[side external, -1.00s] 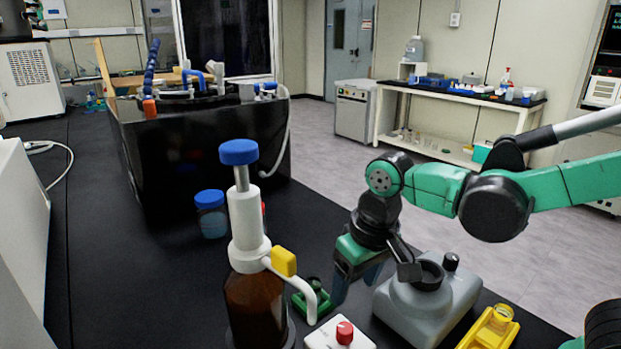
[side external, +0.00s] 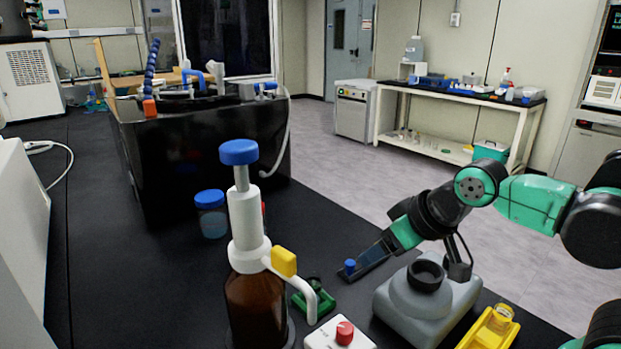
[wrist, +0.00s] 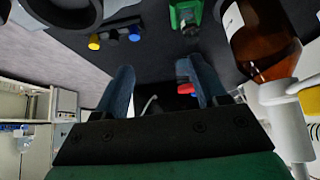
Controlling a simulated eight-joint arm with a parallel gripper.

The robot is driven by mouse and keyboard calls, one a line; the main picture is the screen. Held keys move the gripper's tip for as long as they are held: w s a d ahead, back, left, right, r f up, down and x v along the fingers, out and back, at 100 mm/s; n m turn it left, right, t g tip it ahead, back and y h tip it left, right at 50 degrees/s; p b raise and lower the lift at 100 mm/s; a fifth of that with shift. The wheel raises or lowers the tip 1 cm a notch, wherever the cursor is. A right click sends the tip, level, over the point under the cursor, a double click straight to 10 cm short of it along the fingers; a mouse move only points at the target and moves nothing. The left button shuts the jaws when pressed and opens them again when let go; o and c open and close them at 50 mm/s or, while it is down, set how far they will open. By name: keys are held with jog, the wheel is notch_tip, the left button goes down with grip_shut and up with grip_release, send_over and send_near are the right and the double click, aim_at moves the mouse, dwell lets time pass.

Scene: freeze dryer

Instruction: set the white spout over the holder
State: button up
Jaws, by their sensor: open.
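The white spout (side external: 295,288) curves out and down from the yellow block (side external: 284,262) on the white pump of the brown bottle (side external: 255,310). The green holder (side external: 325,303) lies on the black bench just behind the spout's tip in this view; I cannot tell if the tip is above it. The holder also shows at the top of the wrist view (wrist: 186,14). My gripper (side external: 352,270) is tilted and points left, right of the spout and apart from it. Its blue fingers are spread and empty in the wrist view (wrist: 163,85).
A grey container (side external: 420,300) stands close below my gripper. A white box with a red knob (side external: 343,335) and a yellow tray (side external: 490,328) are at the front edge. A blue-capped jar (side external: 211,215) stands behind the bottle. Open bench lies behind the holder.

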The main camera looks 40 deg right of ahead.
dwell(0.4)
jog(key=shift+c, duration=1.1)
notch_tip(320, 180, up, 10)
jog(key=n+g, duration=0.2)
jog(key=g, duration=0.5)
send_over(283, 252)
jog(key=shift+d, duration=0.1)
jog(key=shift+f, duration=2.8)
jog(key=shift+c, duration=0.2)
grip_shut()
